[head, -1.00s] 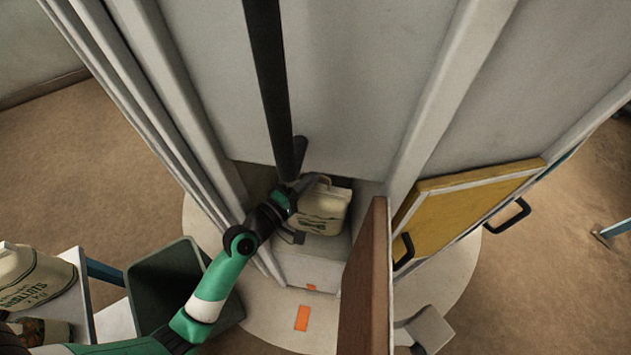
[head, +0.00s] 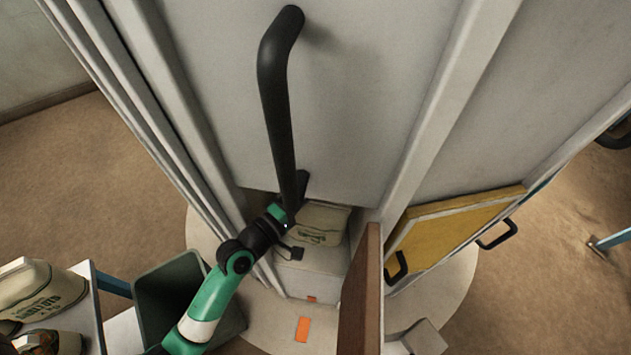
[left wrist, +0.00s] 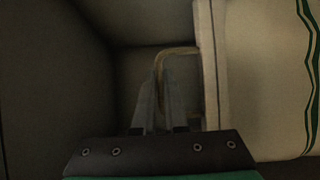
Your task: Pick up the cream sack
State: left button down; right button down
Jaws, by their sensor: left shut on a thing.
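The cream sack (head: 320,223) with dark lettering stands in the low opening of the grey cabinet, over a pale box-like ledge (head: 312,280). Its top is partly hidden by the panel above. My left gripper (head: 288,212) reaches in at the sack's upper left; its fingertips are hard to see there. In the left wrist view, its fingers (left wrist: 169,78) are shut on the sack's tan loop handle (left wrist: 180,50). The cream side of the sack (left wrist: 265,80), with a green stripe, fills the right. I cannot tell whether the sack's bottom touches the ledge. My right gripper is not in view.
A long black bar handle (head: 278,110) stands out from the panel above. A brown board (head: 361,295) and a yellow panel (head: 455,228) stand on the right. A dark green bin (head: 170,300) and a table with another cream sack (head: 38,290) are at left.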

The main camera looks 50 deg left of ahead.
pick_arm(q)
jog(key=s+d+p, duration=1)
jog(key=s+p, duration=0.4)
jog(key=p, duration=0.1)
jog(key=shift+s+r, duration=0.3)
dwell(0.4)
jog(key=shift+d, duration=0.1)
